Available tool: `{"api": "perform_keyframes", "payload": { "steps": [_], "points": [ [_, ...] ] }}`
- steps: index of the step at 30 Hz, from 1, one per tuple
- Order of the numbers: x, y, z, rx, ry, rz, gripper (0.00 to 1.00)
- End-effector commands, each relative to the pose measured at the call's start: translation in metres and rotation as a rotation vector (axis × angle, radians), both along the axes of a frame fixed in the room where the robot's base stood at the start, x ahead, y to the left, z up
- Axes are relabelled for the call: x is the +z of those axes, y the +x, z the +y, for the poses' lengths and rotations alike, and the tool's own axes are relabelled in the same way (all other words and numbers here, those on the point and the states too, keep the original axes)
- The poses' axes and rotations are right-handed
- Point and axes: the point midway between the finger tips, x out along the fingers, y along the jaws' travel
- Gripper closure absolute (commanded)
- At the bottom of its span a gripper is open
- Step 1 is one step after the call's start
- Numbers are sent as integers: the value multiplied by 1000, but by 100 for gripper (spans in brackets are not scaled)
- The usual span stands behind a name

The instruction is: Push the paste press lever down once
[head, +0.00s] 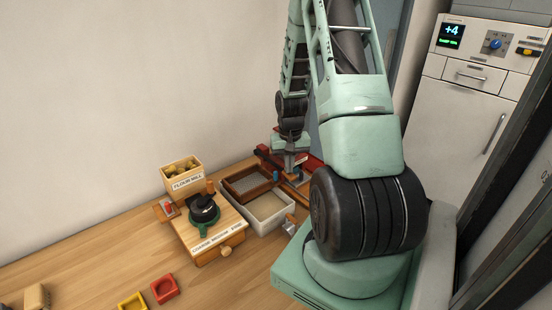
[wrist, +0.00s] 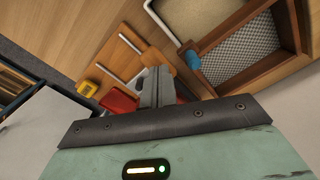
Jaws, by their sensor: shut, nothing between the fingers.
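My gripper (head: 290,168) is shut and empty, pointing down at the back right of the table. In the wrist view its closed fingers (wrist: 157,88) are over a wooden piece. Red parts (head: 312,164), which look like the paste press, are beside and behind my gripper in the head view. A red part (wrist: 118,102) also shows left of the fingers in the wrist view. My gripper and arm hide much of this area. I cannot tell which part is the lever, or whether my fingers touch it.
A wooden grinder box (head: 205,242), a labelled flour mill box (head: 187,183), and red (head: 165,289) and yellow (head: 132,301) pieces are farther left. The front left table is mostly clear.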

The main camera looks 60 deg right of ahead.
Motion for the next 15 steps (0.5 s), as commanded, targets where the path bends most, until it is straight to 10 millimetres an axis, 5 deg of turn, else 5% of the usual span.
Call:
{"api": "perform_keyframes", "payload": {
  "steps": [15],
  "points": [
    [-13,-3,1,0,3,3,100]
  ]
}}
